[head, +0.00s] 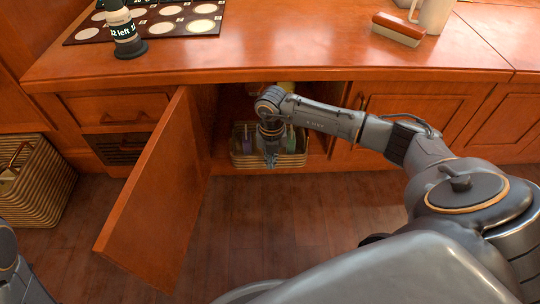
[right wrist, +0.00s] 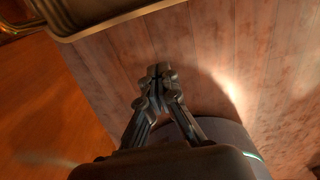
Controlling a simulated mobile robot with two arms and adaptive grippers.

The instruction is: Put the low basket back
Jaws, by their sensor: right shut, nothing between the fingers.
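The low basket (head: 295,159), a wide tan basket with a few items in it, stands inside the open cabinet under the counter. My right gripper (head: 271,163) hangs pointing down at the basket's front side and hides part of it. In the right wrist view the fingertips (right wrist: 158,72) are closed together with nothing between them. The rim of what looks like the basket (right wrist: 115,20) shows at the top of that view, apart from the fingertips. My left gripper is not in view.
The cabinet door (head: 155,195) stands open to the left of my right arm. A tall striped basket (head: 38,185) stands on the floor at left. The counter (head: 290,50) overhangs the cabinet, with a brush (head: 398,30) and a mug (head: 433,15) on it. The floor in front is clear.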

